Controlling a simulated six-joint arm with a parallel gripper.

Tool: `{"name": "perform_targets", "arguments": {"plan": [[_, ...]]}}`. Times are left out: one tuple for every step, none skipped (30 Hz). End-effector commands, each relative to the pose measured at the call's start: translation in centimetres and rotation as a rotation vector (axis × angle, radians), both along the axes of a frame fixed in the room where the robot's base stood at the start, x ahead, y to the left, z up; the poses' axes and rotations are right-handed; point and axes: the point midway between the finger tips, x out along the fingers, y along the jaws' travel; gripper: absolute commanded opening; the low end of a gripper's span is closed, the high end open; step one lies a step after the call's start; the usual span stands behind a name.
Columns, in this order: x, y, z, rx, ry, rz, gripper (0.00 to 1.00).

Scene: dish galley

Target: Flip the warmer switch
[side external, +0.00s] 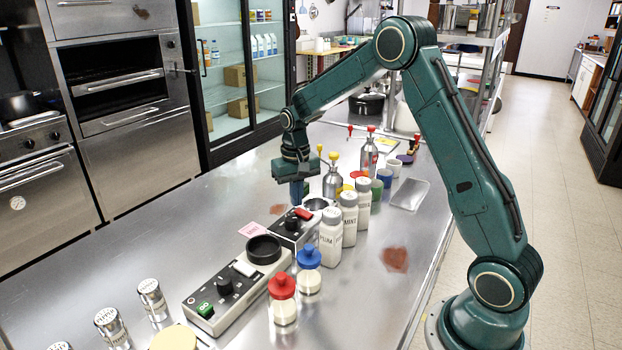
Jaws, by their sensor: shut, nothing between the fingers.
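Two grey control boxes stand on the steel counter. The nearer box (240,282) has a green switch (205,310), a black knob (225,286) and a black ring (263,249). The farther box (284,236) has a red switch (304,214) and a black knob (291,223). I cannot tell from labels which one is the warmer. My gripper (297,202) points down, shut and empty, just behind and above the red switch. Whether it touches the box is unclear from this angle.
White labelled jars (331,240) stand right of the farther box. Red-topped (284,300) and blue-topped (309,270) containers stand beside the nearer box. Shakers (152,299) are at front left, and a metal bottle (332,181) stands behind my gripper. The counter's left side (150,235) is clear.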

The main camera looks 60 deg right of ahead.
Motion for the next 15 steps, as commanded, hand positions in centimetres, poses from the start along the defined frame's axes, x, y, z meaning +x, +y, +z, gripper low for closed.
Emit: {"name": "perform_targets", "arguments": {"plan": [[-0.01,0.0,-0.08,0.0,0.001,0.0,0.0],[-0.01,0.0,-0.11,0.0,0.001,0.0,0.0],[-0.01,0.0,-0.15,0.0,0.001,0.0,0.0],[-0.01,0.0,-0.18,0.0,0.001,0.0,0.0],[-0.01,0.0,-0.22,0.0,0.001,0.0,0.0],[-0.02,0.01,-0.26,0.0,0.001,0.0,0.0],[-0.02,0.01,-0.29,0.0,0.001,0.0,0.0],[-0.02,0.01,-0.32,0.0,0.001,0.0,0.0],[-0.02,0.01,-0.36,0.0,0.001,0.0,0.0],[-0.02,0.0,-0.4,0.0,0.001,0.0,0.0],[-0.02,0.0,-0.43,0.0,0.001,0.0,0.0],[-0.02,0.0,-0.47,0.0,0.001,0.0,0.0],[-0.02,0.0,-0.5,0.0,0.001,0.0,0.0],[-0.02,0.0,-0.54,0.0,0.001,0.0,0.0],[-0.02,0.0,-0.58,0.0,0.001,0.0,0.0]]}}
